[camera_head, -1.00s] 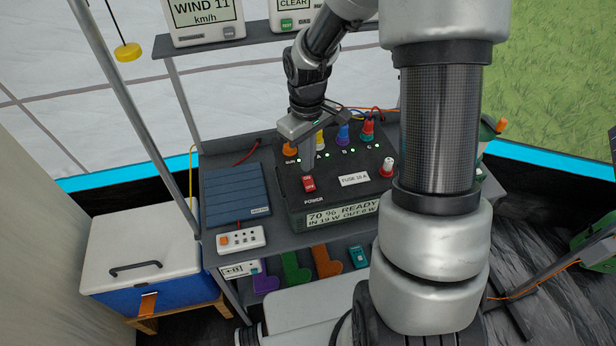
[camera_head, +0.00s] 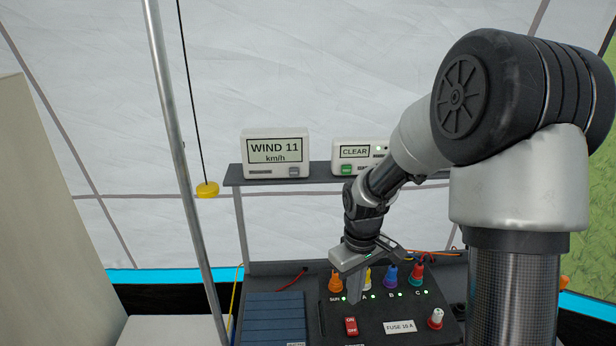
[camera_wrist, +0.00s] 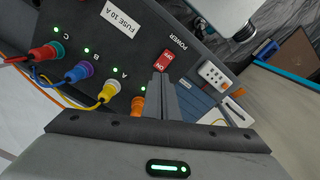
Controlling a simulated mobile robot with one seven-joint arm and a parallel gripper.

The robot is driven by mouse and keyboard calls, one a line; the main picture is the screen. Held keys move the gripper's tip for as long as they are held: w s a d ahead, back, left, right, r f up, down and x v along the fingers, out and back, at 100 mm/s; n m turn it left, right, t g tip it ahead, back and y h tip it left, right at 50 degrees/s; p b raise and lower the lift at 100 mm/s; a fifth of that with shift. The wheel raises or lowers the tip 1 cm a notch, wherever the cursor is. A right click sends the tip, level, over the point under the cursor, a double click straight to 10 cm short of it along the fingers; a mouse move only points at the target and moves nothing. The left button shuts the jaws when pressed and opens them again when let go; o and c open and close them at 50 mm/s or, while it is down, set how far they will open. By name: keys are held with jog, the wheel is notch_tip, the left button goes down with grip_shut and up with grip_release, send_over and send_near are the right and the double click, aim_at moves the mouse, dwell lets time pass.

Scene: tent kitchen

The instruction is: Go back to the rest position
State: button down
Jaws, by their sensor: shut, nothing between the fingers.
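My gripper (camera_head: 356,292) points down above the dark power box (camera_head: 385,310). Its fingers are shut with nothing between them. In the wrist view the closed fingers (camera_wrist: 163,99) end close to the red power switch (camera_wrist: 165,60); whether they touch it I cannot tell. The switch also shows in the head view (camera_head: 351,326), just below the fingertips. My arm is bent, rising from the right of the head view and reaching left and down to the box.
Orange, yellow, blue and red plugs (camera_head: 391,275) with cables stand at the box's back. A shelf above holds the wind display (camera_head: 276,153) and the clear display (camera_head: 358,152). A metal pole (camera_head: 185,170) and a hanging yellow knob (camera_head: 207,189) are at left. A blue panel (camera_head: 273,318) lies left of the box.

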jog(key=s+r+m+t+p, duration=0.1)
jog(key=s+r, duration=0.2)
jog(key=r, duration=0.3)
jog(key=s+r+m+t+h, duration=0.1)
jog(key=s+r, duration=0.1)
jog(key=r, duration=0.4)
jog(key=s+r+m+t+p, duration=0.1)
jog(key=s+r, duration=0.2)
jog(key=r, duration=0.3)
jog(key=s+r+m+t+y+p, duration=0.1)
jog(key=s+r+m+t, duration=0.1)
jog(key=s+r, duration=0.5)
jog(key=s+m, duration=0.1)
jog(key=s, duration=0.2)
jog(key=shift+s+r+t, duration=0.2)
jog(key=shift+t, duration=0.1)
jog(key=n+g+b, duration=0.6)
jog(key=n+b, duration=0.2)
jog(key=n, duration=1)
send_over(353, 330)
notch_tip(353, 330, down, 19)
jog(key=shift+w, duration=0.15)
jog(key=shift+r, duration=0.1)
notch_tip(353, 330, down, 14)
jog(key=shift+b, duration=1.05)
